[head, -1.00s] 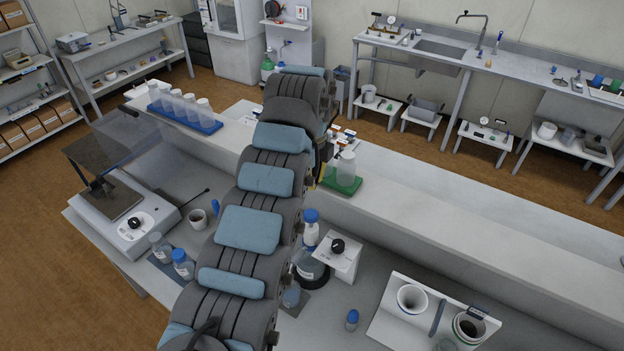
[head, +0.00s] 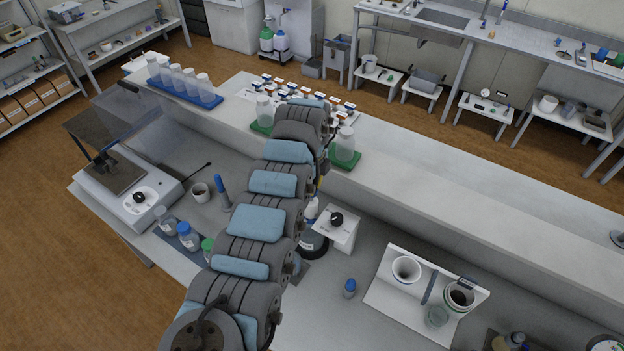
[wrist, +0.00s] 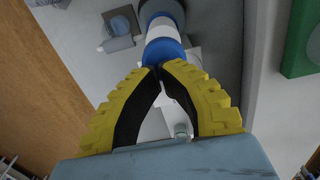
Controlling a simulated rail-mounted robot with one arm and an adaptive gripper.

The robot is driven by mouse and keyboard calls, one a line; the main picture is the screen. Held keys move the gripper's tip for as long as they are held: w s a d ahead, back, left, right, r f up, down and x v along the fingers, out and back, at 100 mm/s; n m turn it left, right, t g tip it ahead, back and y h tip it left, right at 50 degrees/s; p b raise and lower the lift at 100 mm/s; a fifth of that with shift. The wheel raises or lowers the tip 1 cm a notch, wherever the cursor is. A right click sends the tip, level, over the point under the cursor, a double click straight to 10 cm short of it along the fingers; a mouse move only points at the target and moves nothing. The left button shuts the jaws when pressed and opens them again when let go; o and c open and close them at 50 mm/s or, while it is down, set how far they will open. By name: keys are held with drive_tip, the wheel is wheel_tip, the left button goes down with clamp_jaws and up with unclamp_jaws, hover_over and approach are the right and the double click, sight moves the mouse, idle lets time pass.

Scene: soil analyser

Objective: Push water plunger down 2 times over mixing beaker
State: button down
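The water dispenser bottle (head: 312,212) stands on the bench in the head view, mostly hidden by my arm. In the wrist view its blue plunger top (wrist: 164,50) lies just beyond my fingertips, with white, blue and grey bands behind it. My gripper (wrist: 161,68) has yellow fingers with black pads; the tips meet, and nothing shows between them. I cannot tell whether they touch the plunger. The mixing beaker (wrist: 121,24) appears to be the small vessel on a grey mat, beside the dispenser's spout. In the head view it is almost hidden behind my arm.
A white box with a black knob (head: 338,226) stands right of the dispenser. A white stand with funnels (head: 407,270) is farther right. A raised shelf carries a green tray (head: 345,163). Blue- and green-capped jars (head: 188,236) and a balance (head: 130,195) are left. Bench near the small blue-capped bottle (head: 350,288) is clear.

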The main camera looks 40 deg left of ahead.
idle(0.3)
wheel_tip(320, 180, down, 3)
drive_tip(key=shift+f+b, duration=0.2)
drive_tip(key=shift+b, duration=0.65)
drive_tip(key=shift+r, duration=0.1)
wheel_tip(320, 180, up, 14)
drive_tip(key=b, duration=0.1)
drive_tip(key=shift+w+d, duration=0.1)
idle(1.0)
